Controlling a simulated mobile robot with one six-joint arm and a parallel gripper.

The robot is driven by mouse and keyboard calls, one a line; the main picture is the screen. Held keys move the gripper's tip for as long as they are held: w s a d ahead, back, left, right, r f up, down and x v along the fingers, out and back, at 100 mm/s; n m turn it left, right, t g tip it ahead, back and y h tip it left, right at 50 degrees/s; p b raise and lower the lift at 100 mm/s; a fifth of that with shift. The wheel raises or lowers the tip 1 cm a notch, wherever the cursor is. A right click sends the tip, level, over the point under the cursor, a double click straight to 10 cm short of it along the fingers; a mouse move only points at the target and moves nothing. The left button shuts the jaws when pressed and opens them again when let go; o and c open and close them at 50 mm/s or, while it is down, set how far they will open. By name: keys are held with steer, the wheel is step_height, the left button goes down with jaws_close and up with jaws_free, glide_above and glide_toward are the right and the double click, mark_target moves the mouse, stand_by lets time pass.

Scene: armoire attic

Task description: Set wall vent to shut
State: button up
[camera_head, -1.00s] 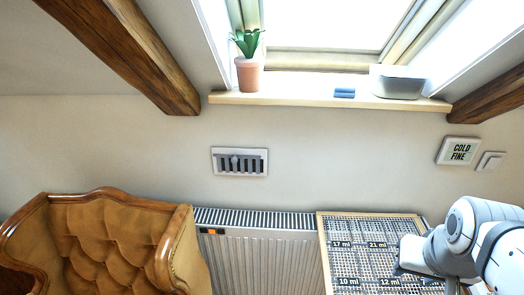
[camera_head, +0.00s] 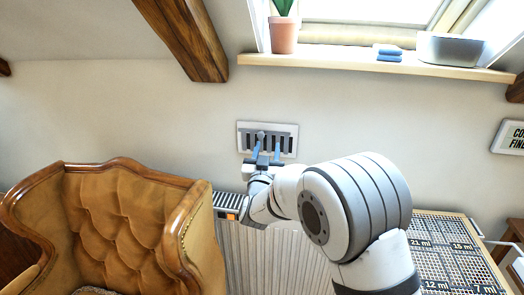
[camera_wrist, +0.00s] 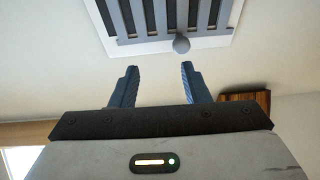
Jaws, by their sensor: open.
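The wall vent (camera_head: 284,130) is a pale frame with dark vertical slots on the wall above the radiator. In the wrist view the vent (camera_wrist: 143,22) fills the top, with grey slats and dark gaps between them. A small round grey knob (camera_wrist: 181,43) sticks out at its edge; in the head view the knob (camera_head: 261,135) is left of the vent's middle. In the wrist view my gripper (camera_wrist: 159,68) is open and empty. The knob lies just beyond the right fingertip, apart from it in the picture.
A tufted armchair (camera_head: 120,220) stands at the left, and a radiator (camera_head: 265,255) is below the vent. A sill (camera_head: 350,65) above holds a potted plant (camera_head: 284,34), blue cloths (camera_head: 388,52) and a grey box (camera_head: 450,48). A patterned board (camera_head: 445,250) is lower right.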

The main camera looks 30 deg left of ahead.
mark_target(260, 136)
steer(key=shift+t, duration=0.7)
steer(key=w+a, duration=0.4)
steer(key=shift+w+a+r+p, duration=0.3)
steer(key=shift+a+r+p, duration=0.05)
steer(key=shift+c, duration=0.5)
jaws_close()
